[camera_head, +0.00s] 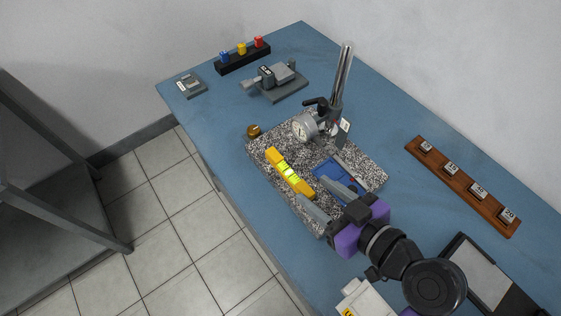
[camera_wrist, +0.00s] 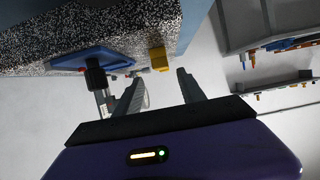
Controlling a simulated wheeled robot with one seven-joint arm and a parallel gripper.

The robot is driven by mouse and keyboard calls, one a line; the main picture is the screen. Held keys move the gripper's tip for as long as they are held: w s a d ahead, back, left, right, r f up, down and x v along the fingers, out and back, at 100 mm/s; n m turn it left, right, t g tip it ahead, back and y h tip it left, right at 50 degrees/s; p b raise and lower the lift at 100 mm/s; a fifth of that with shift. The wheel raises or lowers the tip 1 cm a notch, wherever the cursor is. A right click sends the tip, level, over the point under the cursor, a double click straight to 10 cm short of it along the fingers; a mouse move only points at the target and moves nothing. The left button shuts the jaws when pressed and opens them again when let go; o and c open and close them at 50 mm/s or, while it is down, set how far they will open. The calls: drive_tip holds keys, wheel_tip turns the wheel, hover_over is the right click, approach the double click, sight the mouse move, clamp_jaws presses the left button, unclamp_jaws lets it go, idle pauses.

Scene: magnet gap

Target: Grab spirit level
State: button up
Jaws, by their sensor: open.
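The yellow spirit level (camera_head: 288,172) with bright green vials lies on the speckled granite plate (camera_head: 345,158), along its left side. My gripper (camera_head: 312,190) is open and empty, its two grey fingers just beyond the near end of the level. In the wrist view a yellow block (camera_wrist: 158,59), which looks like the level's end, shows beyond and between the fingertips (camera_wrist: 159,76). I cannot tell the exact gap between fingers and level.
A dial gauge (camera_head: 304,127) on a steel post (camera_head: 342,75) stands on the plate. A blue tray (camera_head: 326,170) lies right of the level, close to one finger. A brass knob (camera_head: 254,131) is at the plate's far left corner. A wooden weight rack (camera_head: 462,187) stands right.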

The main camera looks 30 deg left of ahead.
sight(293, 177)
drive_tip(key=shift+s+p+x, duration=0.1)
drive_tip(key=shift+p+x, duration=0.35)
drive_tip(key=shift+x, duration=1.55)
drive_tip(key=shift+s+p+x, duration=0.15)
drive_tip(key=shift+p+x, duration=0.3)
drive_tip(key=shift+x, duration=1.55)
clamp_jaws()
